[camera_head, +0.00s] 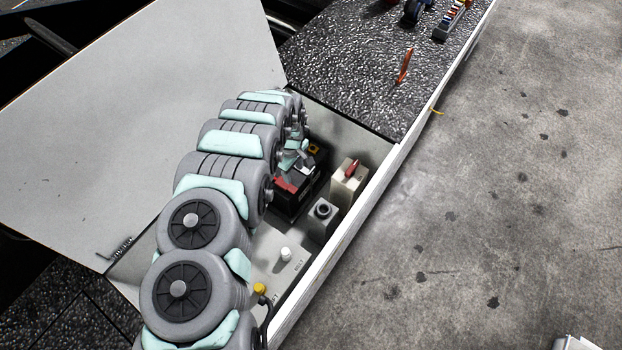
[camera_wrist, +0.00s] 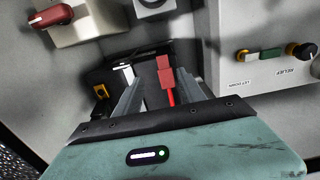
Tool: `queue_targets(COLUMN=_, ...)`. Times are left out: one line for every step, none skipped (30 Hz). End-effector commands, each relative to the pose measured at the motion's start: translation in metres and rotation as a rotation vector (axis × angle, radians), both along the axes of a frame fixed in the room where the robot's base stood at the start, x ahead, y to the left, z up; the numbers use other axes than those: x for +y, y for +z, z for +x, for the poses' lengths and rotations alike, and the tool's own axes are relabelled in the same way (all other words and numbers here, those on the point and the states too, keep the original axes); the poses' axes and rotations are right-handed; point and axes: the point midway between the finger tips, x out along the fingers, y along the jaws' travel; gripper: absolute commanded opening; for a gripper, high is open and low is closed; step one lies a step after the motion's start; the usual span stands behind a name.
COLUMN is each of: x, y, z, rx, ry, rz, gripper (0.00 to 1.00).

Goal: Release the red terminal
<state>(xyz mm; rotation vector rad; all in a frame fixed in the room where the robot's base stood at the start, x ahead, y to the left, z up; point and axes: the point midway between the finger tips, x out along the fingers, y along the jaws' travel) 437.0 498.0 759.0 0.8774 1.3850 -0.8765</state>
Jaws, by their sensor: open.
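A black battery (camera_head: 289,206) sits inside the open compartment, with a red part (camera_head: 285,186) on its top near my gripper (camera_head: 303,157). In the wrist view, the red terminal (camera_wrist: 164,68) is a small red block with a thin red strip below it. My gripper (camera_wrist: 157,85) is open, with one grey finger to the left of the red terminal and one to the right. I see a gap on the left side; contact on the right side cannot be told. The battery's dark top (camera_wrist: 145,54) shows behind the fingers. My arm hides part of the battery in the head view.
A beige box with a red rotary handle (camera_head: 352,170) and a grey box with a round socket (camera_head: 322,212) stand right of the battery. A control panel (camera_wrist: 268,72) with knobs is at right in the wrist view. The compartment's white wall (camera_head: 345,235) and raised lid (camera_head: 150,100) bound the space.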

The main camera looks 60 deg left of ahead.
Motion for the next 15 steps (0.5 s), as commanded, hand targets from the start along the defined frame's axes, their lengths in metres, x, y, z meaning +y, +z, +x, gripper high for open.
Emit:
queue_targets(x=0.0, y=-0.002, z=-0.002, rx=0.002, ry=0.004, rz=-0.002, gripper=0.47)
queue_targets(x=0.0, y=-0.003, z=-0.003, rx=0.003, ry=0.004, rz=-0.004, gripper=0.47)
queue_targets(x=-0.001, y=-0.006, z=-0.003, rx=0.004, ry=0.003, rz=-0.004, gripper=0.47)
queue_targets(x=-0.001, y=-0.009, z=-0.002, rx=0.004, ry=0.002, rz=-0.004, gripper=0.47)
queue_targets(x=-0.001, y=-0.011, z=-0.002, rx=0.003, ry=0.001, rz=-0.004, gripper=0.47)
queue_targets(x=0.0, y=-0.015, z=-0.002, rx=0.001, ry=0.001, rz=-0.002, gripper=0.47)
queue_targets(x=0.0, y=-0.018, z=-0.001, rx=0.0, ry=0.001, rz=-0.001, gripper=0.47)
queue_targets(x=0.0, y=-0.022, z=-0.001, rx=-0.001, ry=0.002, rz=0.0, gripper=0.47)
queue_targets(x=0.0, y=-0.028, z=-0.001, rx=0.0, ry=0.003, rz=-0.001, gripper=0.47)
queue_targets(x=-0.001, y=-0.033, z=-0.002, rx=0.001, ry=0.003, rz=-0.003, gripper=0.47)
queue_targets(x=-0.002, y=-0.037, z=-0.002, rx=0.001, ry=0.003, rz=-0.004, gripper=0.47)
queue_targets(x=0.0, y=-0.041, z=-0.001, rx=0.0, ry=0.003, rz=-0.002, gripper=0.47)
queue_targets(x=0.0, y=-0.044, z=0.0, rx=-0.001, ry=0.002, rz=0.0, gripper=0.47)
queue_targets(x=0.0, y=-0.048, z=-0.001, rx=0.0, ry=0.002, rz=-0.001, gripper=0.47)
queue_targets(x=-0.001, y=-0.054, z=-0.001, rx=0.0, ry=0.002, rz=-0.002, gripper=0.47)
